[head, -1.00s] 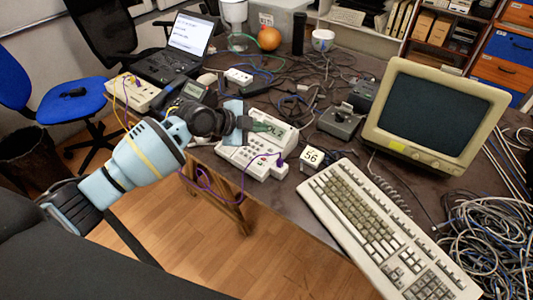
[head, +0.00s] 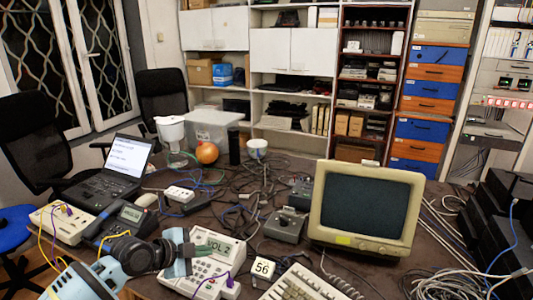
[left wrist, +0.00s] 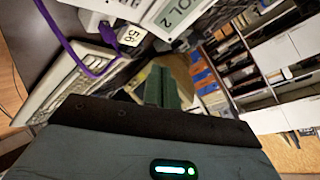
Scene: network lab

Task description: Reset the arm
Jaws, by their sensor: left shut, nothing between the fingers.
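My left arm comes in from the lower left in the head view. My left gripper (head: 200,249) is shut and empty. My right gripper is not in view.
Shelves (head: 290,90) stand behind.

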